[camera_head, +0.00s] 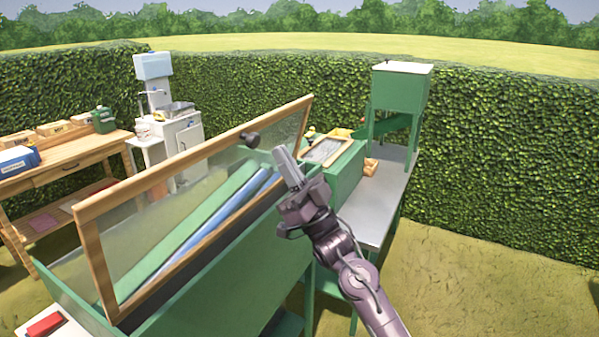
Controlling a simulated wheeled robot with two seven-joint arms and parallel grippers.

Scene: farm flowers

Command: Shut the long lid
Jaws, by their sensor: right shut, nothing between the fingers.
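The long lid (163,179) is a clear pane in a wooden frame with a dark round knob (250,140) on its long upper edge. It stands tilted open over a long green box (230,275). A green roll and a blue roll (215,213) show inside the box, partly behind the pane. My right gripper (286,158) is shut and empty. It is above the right part of the box, just right of the knob and slightly below it in the picture; whether it touches the lid I cannot tell. My left gripper is not in view.
A grey bench (385,222) at the right carries a green hopper (403,88) and a wooden-framed panel stands nearby (326,150). A wooden table (70,155) and a white sink unit (183,140) stand at the left. Hedges close the back; grass at the right is clear.

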